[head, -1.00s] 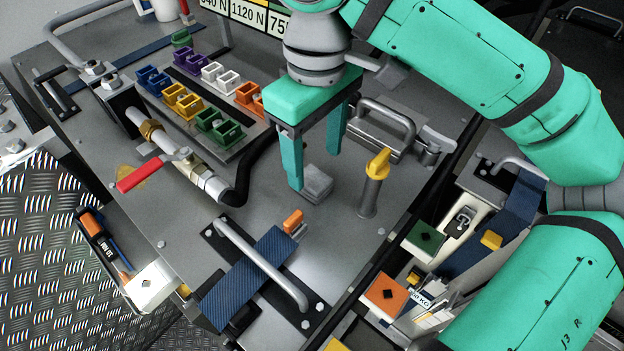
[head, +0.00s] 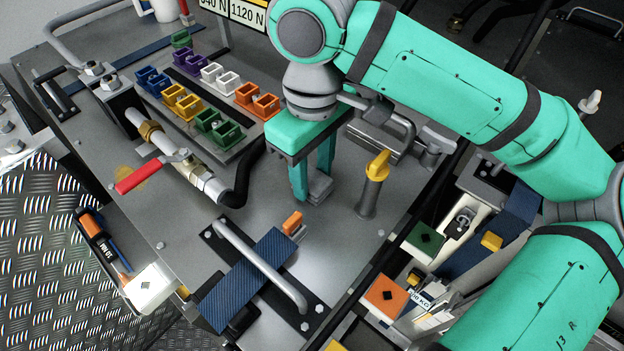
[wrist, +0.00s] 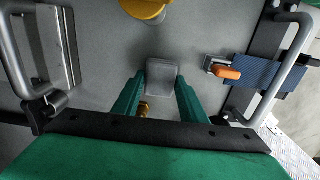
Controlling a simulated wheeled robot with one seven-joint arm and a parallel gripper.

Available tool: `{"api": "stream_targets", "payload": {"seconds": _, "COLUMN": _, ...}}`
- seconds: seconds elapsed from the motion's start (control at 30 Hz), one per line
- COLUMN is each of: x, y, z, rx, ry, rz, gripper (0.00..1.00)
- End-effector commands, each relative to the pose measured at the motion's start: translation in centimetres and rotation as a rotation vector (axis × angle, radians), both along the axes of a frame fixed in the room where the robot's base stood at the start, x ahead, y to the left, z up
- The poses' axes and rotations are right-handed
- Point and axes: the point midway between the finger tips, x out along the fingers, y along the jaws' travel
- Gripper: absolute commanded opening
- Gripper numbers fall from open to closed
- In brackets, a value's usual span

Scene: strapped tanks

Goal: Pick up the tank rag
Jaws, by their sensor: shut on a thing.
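The tank rag (head: 320,188) appears as a small grey folded block on the grey tank top, left of the yellow-capped post. My gripper (head: 313,186) points down over it with its green fingers closed on its sides. In the wrist view the rag (wrist: 161,74) shows between the fingertips of my gripper (wrist: 160,88). The near finger hides part of the rag in the head view. I cannot tell whether any gap lies between the rag and the surface.
The yellow-capped post (head: 374,178) stands close to the right of my gripper. A grey handle (head: 385,125) is behind it. A blue strap (head: 248,277) crosses a bar handle at the front. A red-levered valve pipe (head: 145,174) and coloured clips (head: 219,125) lie to the left.

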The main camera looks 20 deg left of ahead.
Motion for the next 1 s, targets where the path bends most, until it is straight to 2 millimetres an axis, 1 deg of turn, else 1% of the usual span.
{"api": "stream_targets", "payload": {"seconds": 0.27, "x": 0.0, "y": 0.0, "z": 0.5, "rx": 0.001, "ry": -0.001, "rz": 0.0, "gripper": 0.17}}
{"api": "stream_targets", "payload": {"seconds": 0.37, "x": 0.0, "y": 0.1, "z": 1.3, "rx": 0.002, "ry": -0.002, "rz": 0.0, "gripper": 0.17}}
{"api": "stream_targets", "payload": {"seconds": 0.47, "x": 0.0, "y": 0.1, "z": 2.8, "rx": 0.001, "ry": -0.003, "rz": 0.002, "gripper": 0.17}}
{"api": "stream_targets", "payload": {"seconds": 0.5, "x": -0.2, "y": 0.2, "z": 3.6, "rx": 0.001, "ry": -0.004, "rz": 0.003, "gripper": 0.17}}
{"api": "stream_targets", "payload": {"seconds": 0.57, "x": -1.3, "y": 0.2, "z": 4.8, "rx": 0.0, "ry": -0.005, "rz": 0.005, "gripper": 0.17}}
{"api": "stream_targets", "payload": {"seconds": 0.77, "x": -5.0, "y": 0.6, "z": 9.2, "rx": -0.001, "ry": -0.005, "rz": 0.004, "gripper": 0.17}}
{"api": "stream_targets", "payload": {"seconds": 0.9, "x": -8.3, "y": 0.9, "z": 10.6, "rx": -0.002, "ry": -0.006, "rz": 0.005, "gripper": 0.17}}
{"api": "stream_targets", "payload": {"seconds": 1.0, "x": -10.3, "y": 1.1, "z": 11.5, "rx": -0.002, "ry": -0.005, "rz": 0.004, "gripper": 0.17}}
